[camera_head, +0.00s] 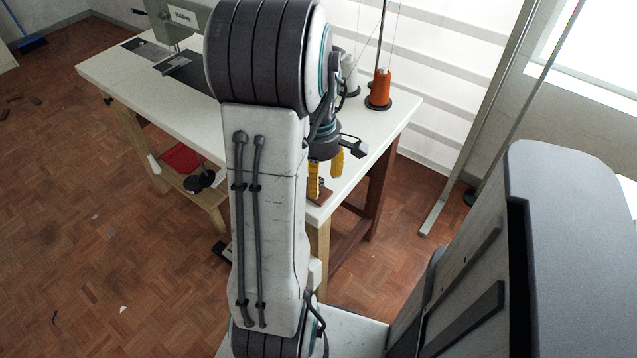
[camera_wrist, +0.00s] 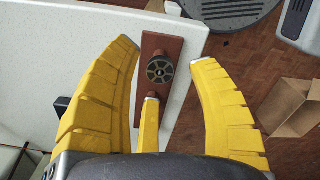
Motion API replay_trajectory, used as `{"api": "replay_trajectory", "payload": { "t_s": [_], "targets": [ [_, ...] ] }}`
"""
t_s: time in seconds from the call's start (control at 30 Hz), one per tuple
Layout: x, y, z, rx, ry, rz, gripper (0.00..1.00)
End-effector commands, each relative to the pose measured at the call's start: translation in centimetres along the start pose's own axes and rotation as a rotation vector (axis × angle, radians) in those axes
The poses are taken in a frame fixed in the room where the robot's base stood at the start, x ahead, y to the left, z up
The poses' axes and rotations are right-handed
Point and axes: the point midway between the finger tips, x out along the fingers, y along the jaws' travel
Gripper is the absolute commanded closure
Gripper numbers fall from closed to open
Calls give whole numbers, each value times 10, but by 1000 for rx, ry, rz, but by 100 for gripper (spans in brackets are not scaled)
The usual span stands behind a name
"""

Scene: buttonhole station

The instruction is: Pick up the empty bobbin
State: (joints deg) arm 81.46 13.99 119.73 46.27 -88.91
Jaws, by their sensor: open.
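The bobbin (camera_wrist: 159,69) is a small dark metal wheel with holes. It sits on a reddish-brown wooden strip (camera_wrist: 154,44) in the wrist view, and no thread shows on it. The strip lies near the corner of the white tabletop (camera_wrist: 75,40). My gripper (camera_wrist: 164,58) has yellow fingers, open and empty. Two curved fingers spread left and right of the bobbin, and a narrower one points up just below it. How far they are above it I cannot tell. In the head view my gripper (camera_head: 326,183) is over the table's near corner, and my arm hides the bobbin.
A green sewing machine (camera_head: 185,20) stands at the table's far left. An orange thread cone (camera_head: 380,88) stands near the back edge, with a pale spool (camera_head: 349,75) beside it. A red bin (camera_head: 183,157) is below the table. A cardboard box (camera_wrist: 292,107) lies on the floor.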

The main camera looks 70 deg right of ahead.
Motion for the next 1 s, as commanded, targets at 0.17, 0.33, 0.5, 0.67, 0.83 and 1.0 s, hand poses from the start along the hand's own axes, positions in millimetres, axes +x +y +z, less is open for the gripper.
{"api": "replay_trajectory", "payload": {
  "t_s": [0.17,0.33,0.5,0.67,0.83,1.0],
  "targets": [
    [10,0,0,0,0,0,46],
    [10,0,0,1,0,0,46],
    [10,0,0,1,0,0,51],
    [10,0,0,1,0,0,66],
    [10,0,0,1,0,0,81],
    [10,0,0,1,0,0,83]
  ]
}}
